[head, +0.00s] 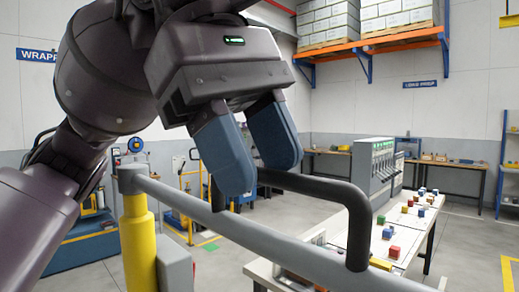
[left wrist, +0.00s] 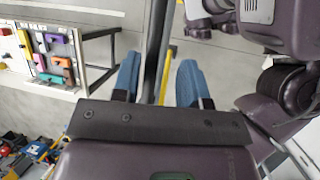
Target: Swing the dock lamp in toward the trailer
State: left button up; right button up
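The dock lamp's grey arm (head: 240,232) runs from the top of a yellow post (head: 137,235) toward the lower right in the head view. A black bent handle (head: 320,187) stands on this arm. My left gripper (head: 255,170) is open, its two blue fingers pointing down beside the far end of the handle. I cannot tell whether the fingers touch anything. The lamp head is not seen. My right gripper is not in view.
A table (head: 343,240) with coloured blocks and a grey machine (head: 373,170) stands to the right. An orange shelf (head: 375,42) with boxes hangs on the back wall. Blue and yellow equipment (head: 85,245) is at the left. Open floor (head: 290,205) lies behind the lamp arm.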

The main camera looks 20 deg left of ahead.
pick_arm(q)
jog(key=shift+w+d, duration=0.1)
jog(key=shift+w, duration=0.1)
jog(key=v, duration=1)
jog(key=shift+r+p, duration=0.3)
